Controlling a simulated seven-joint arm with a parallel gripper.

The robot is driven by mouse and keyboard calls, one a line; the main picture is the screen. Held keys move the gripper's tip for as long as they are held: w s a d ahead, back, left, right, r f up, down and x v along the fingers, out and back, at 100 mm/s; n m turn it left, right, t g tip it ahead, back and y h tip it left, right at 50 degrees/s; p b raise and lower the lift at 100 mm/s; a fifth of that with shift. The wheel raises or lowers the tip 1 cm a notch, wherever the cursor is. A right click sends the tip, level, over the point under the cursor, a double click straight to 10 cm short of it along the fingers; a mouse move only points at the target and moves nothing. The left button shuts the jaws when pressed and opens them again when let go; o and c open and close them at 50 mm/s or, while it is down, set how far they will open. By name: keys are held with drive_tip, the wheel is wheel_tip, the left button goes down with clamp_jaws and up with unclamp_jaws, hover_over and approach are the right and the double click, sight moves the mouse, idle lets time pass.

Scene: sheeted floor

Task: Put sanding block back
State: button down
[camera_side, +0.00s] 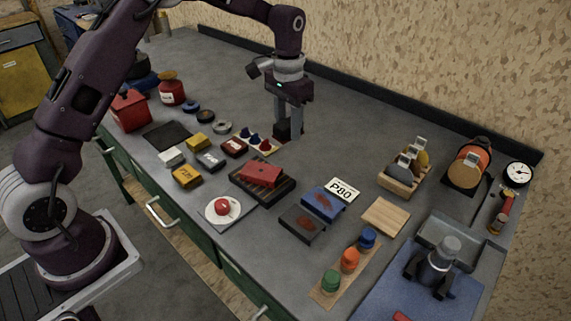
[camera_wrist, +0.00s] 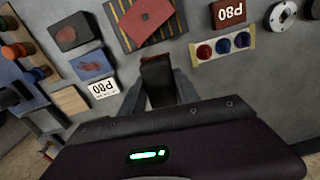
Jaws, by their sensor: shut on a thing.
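My gripper (camera_side: 288,128) points down over the middle of the bench, behind the strip of small knobs. It is shut on a dark, blackish block (camera_wrist: 158,84), which shows between the fingers in the wrist view and low between them in the side view (camera_side: 284,131). I cannot tell whether the block touches the bench. A blue block with a reddish patch (camera_side: 322,201) lies beside a white P80 card (camera_side: 343,189). A dark block with a reddish patch (camera_side: 303,222) lies in front of it. A red block (camera_side: 261,173) rests on a dark slatted tray (camera_side: 282,192).
The knob strip (camera_side: 267,150) and a dark red P80 block (camera_side: 234,148) are close to my gripper. A wooden holder (camera_side: 396,181), a wooden board (camera_side: 385,217) and a strip of coloured caps (camera_side: 329,297) stand to the right. The bench behind my gripper is clear.

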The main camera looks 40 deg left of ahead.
sight(289, 165)
drive_tip(key=shift+n, duration=0.6)
drive_tip(key=f, duration=0.7)
drive_tip(key=w+f, duration=0.1)
drive_tip(key=f, duration=0.2)
drive_tip(key=shift+a+f, duration=0.2)
drive_tip(key=shift+a, duration=0.05)
drive_tip(key=shift+f, duration=0.15)
drive_tip(key=c, duration=0.9)
unclamp_jaws()
